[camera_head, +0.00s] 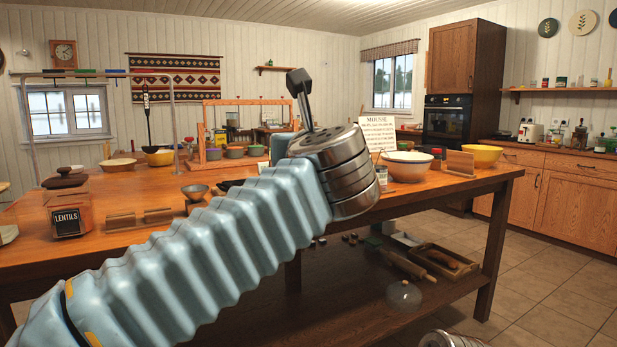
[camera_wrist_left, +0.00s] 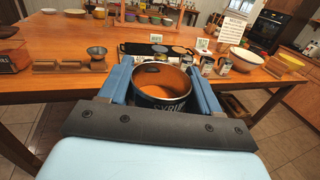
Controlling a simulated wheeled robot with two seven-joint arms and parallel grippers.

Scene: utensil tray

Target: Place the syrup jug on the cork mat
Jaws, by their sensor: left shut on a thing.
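The syrup jug (camera_wrist_left: 162,104) is a dark round vessel with a partly visible white label and an orange-brown inside, seen from above in the left wrist view. My left gripper (camera_wrist_left: 160,72) is shut on it, with one blue finger along each side. The jug appears above the table's near edge; its base is hidden. In the head view my own left arm hides the jug. I cannot make out the cork mat for certain; a black tray (camera_wrist_left: 133,48) beyond the jug bears tan and grey discs. My right gripper is out of view.
The wooden table (camera_head: 130,248) holds a lentils box (camera_head: 68,208), a small metal bowl (camera_head: 195,191), a white bowl (camera_head: 407,166) and a yellow bowl (camera_head: 482,156). Several cans stand right of the tray. A hanging rail (camera_head: 174,120) and an orange rack (camera_head: 203,135) rise at the back.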

